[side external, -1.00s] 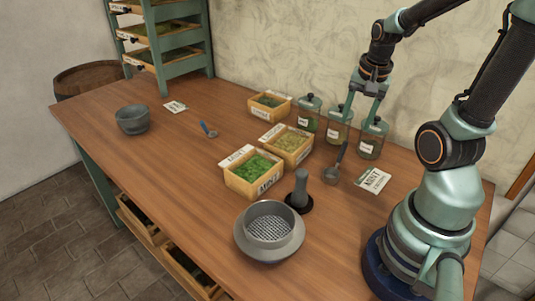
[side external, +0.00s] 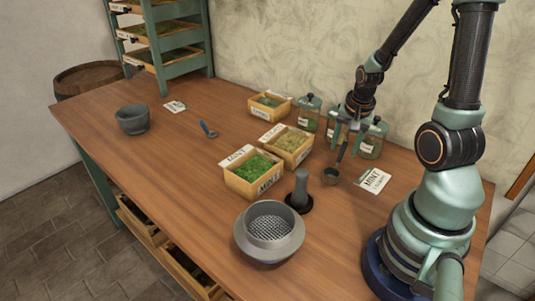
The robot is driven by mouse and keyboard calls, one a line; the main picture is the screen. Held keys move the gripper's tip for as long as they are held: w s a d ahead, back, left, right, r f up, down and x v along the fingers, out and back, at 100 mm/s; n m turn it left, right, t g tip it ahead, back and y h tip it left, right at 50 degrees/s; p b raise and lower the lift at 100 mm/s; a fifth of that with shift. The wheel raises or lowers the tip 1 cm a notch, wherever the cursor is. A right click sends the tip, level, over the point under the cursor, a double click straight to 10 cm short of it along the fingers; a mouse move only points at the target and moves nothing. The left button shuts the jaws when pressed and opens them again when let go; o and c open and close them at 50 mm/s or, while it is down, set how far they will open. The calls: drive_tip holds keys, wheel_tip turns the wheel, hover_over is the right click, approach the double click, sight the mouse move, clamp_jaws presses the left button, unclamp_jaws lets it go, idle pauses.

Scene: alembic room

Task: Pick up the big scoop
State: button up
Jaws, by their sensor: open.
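The big scoop (side external: 331,177) rests on the table, its round metal cup toward the front and its dark handle slanting up and back. My gripper (side external: 346,146) is open and points down, with its fingers low around the upper part of the handle. Whether a finger touches the handle I cannot tell. A smaller scoop (side external: 208,130) with a blue handle lies further left on the table.
A mint card (side external: 373,180) lies right of the big scoop. Lidded glass jars (side external: 372,141) stand close behind my gripper. Herb boxes (side external: 253,174) are on the left, with a dark pestle (side external: 300,190) and a sieve bowl (side external: 269,236) in front. A mortar (side external: 132,120) stands far left.

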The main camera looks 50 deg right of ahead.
drive_tip(key=shift+w+d+f, duration=0.1)
drive_tip(key=shift+w+f, duration=0.05)
drive_tip(key=shift+f, duration=0.55)
clamp_jaws()
idle(1.0)
